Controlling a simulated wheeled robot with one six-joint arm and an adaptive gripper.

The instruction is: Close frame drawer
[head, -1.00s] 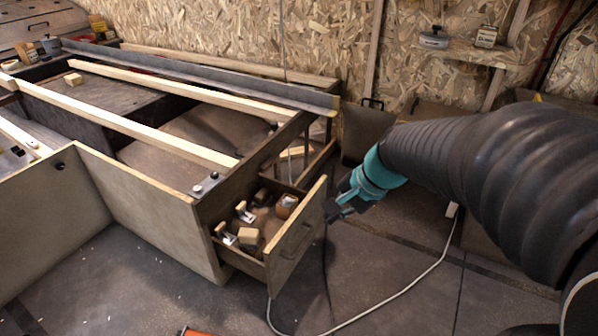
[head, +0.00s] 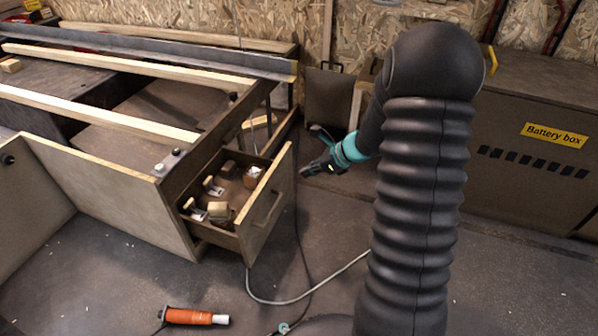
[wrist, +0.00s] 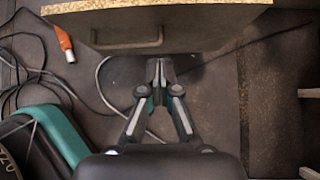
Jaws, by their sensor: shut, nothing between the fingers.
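The frame drawer (head: 262,215) is pulled out from the end of the wooden frame (head: 120,185). Several small wooden blocks and tools lie inside it. Its front panel and handle also show at the top of the wrist view (wrist: 180,27), with the handle (wrist: 127,40) facing me. My gripper (head: 305,171) is to the right of the drawer front, apart from it in the head view. I cannot tell the exact gap.
An orange-handled tool (head: 188,316) lies on the floor in front of the drawer. A pale cable (head: 300,300) runs along the floor below the drawer. A battery box (head: 535,145) stands at the right. The floor between drawer and battery box is mostly clear.

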